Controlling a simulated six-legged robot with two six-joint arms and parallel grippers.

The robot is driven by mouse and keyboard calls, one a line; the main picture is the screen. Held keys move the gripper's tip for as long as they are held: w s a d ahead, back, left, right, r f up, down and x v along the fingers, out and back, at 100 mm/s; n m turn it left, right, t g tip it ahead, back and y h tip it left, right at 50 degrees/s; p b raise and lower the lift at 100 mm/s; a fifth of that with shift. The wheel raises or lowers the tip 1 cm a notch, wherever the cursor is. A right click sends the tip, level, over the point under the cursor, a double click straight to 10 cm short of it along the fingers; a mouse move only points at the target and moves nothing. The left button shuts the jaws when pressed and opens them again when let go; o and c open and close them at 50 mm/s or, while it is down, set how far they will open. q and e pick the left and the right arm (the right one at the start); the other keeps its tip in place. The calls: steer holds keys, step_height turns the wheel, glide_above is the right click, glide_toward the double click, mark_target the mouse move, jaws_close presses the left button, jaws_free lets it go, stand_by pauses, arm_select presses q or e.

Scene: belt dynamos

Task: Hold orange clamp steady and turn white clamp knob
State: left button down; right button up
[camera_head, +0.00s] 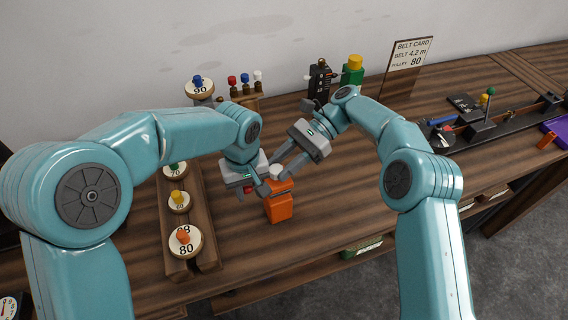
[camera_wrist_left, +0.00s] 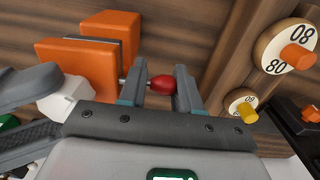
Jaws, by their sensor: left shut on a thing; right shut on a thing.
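The orange clamp (camera_head: 279,207) stands upright on the wooden bench, with a white knob (camera_head: 276,171) on top. In the left wrist view the clamp shows as two orange blocks (camera_wrist_left: 78,65) with a dark layer between them, and the white knob (camera_wrist_left: 66,100) is at its lower left. A red-tipped rod (camera_wrist_left: 162,84) sticks out of the clamp's side. My left gripper (camera_wrist_left: 160,76) is shut on this red tip, low beside the clamp. My right gripper (camera_head: 279,170) comes from above and is shut on the white knob, its fingers partly hiding it.
A wooden rack (camera_head: 207,250) with several numbered pulleys stands left of the clamp. Colored pegs, a black device (camera_head: 318,78) and a green bottle-like part (camera_head: 352,72) stand at the back by a belt card (camera_head: 408,68). The bench's front edge is close below the clamp.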

steer(key=shift+n+g+h, duration=0.5)
steer(key=shift+n+g, duration=0.2)
